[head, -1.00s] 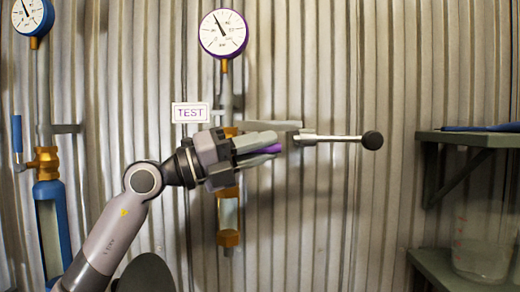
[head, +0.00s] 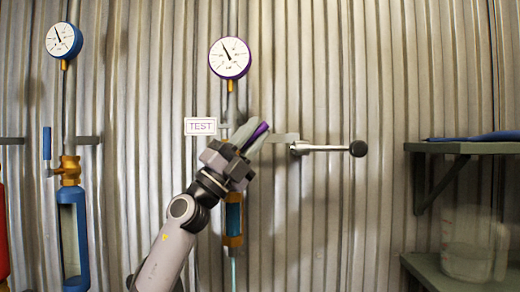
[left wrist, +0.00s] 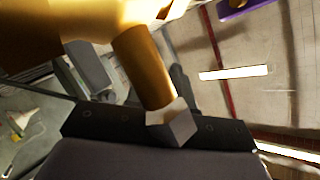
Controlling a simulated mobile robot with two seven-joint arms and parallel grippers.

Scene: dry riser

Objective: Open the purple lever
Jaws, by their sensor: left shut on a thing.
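The purple lever (head: 256,138) shows as a thin strip between the fingers of my left gripper (head: 252,132) in the head view. The gripper is shut on it, and lever and fingers point steeply up and to the right. The lever's brass valve is mostly hidden behind my gripper. Below it are a sight glass (head: 233,217) with a bluish look and a thin pale-blue streak (head: 233,268). The purple-rimmed gauge (head: 230,58) is above, beside the TEST sign (head: 200,126). Close brass parts (left wrist: 145,65) fill much of the left wrist view. My right gripper is out of view.
A silver handle with a black knob (head: 358,148) sticks out to the right of my gripper. A blue pipe with a gauge (head: 64,40) and blue lever (head: 46,143) stands left. A shelf (head: 470,148) and a clear jug (head: 474,250) are at right.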

